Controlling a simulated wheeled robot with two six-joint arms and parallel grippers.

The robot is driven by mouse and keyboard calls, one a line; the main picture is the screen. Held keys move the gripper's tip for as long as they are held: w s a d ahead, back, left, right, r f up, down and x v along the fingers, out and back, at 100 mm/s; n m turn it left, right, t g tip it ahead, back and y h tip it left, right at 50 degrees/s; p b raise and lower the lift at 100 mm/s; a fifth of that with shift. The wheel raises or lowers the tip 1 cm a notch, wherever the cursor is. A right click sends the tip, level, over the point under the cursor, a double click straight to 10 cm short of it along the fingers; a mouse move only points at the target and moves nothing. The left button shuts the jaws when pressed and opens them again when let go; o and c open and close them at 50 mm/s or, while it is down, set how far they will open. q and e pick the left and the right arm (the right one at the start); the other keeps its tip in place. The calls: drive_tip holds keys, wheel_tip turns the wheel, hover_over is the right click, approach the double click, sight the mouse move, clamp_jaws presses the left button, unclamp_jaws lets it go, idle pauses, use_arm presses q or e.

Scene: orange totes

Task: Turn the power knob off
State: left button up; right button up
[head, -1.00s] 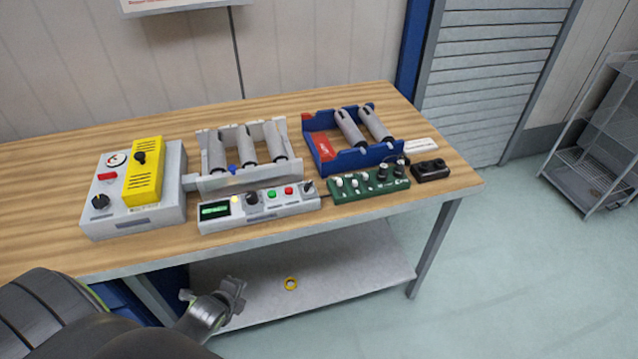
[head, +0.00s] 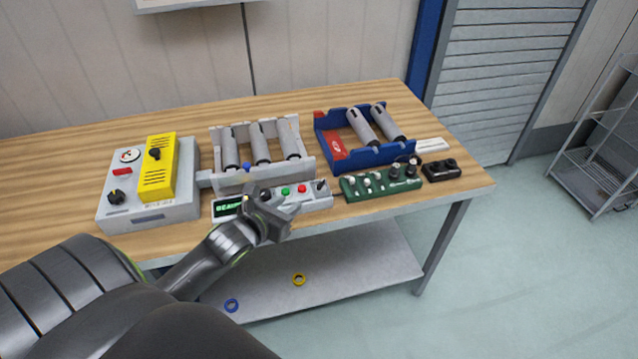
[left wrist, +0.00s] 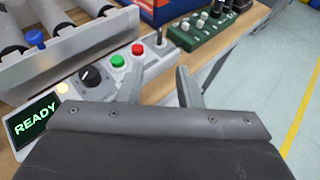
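A grey console (head: 318,199) lies at the table's front edge. It has a lit screen reading READY (left wrist: 36,123), a black knob (left wrist: 91,77), green (left wrist: 117,61) and red buttons, and a toggle lever. A grey control box (head: 150,213) at the left has another black knob (head: 116,197) on its front left, and a yellow panel with a third knob. No label shows which knob is for power. My left gripper (head: 277,205) is over the console's front, hiding part of it. Its fingers are apart and empty in the left wrist view (left wrist: 160,75). My right gripper is not in view.
A grey rack (head: 215,178) and a blue tray (head: 375,157) hold grey cylinders behind the console. A green knob panel (head: 380,185) and a black block (head: 441,170) stand to the right. A lower shelf (head: 350,265) holds blue and yellow rings.

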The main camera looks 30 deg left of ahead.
sight(320, 183)
use_arm(q)
drive_tip(key=p+x, duration=0.2)
drive_tip(key=x, duration=1.4)
drive_tip(key=shift+w+f+p, duration=0.2)
drive_tip(key=shift+f+p, duration=0.05)
drive_tip(key=shift+p, duration=0.05)
clamp_jaws()
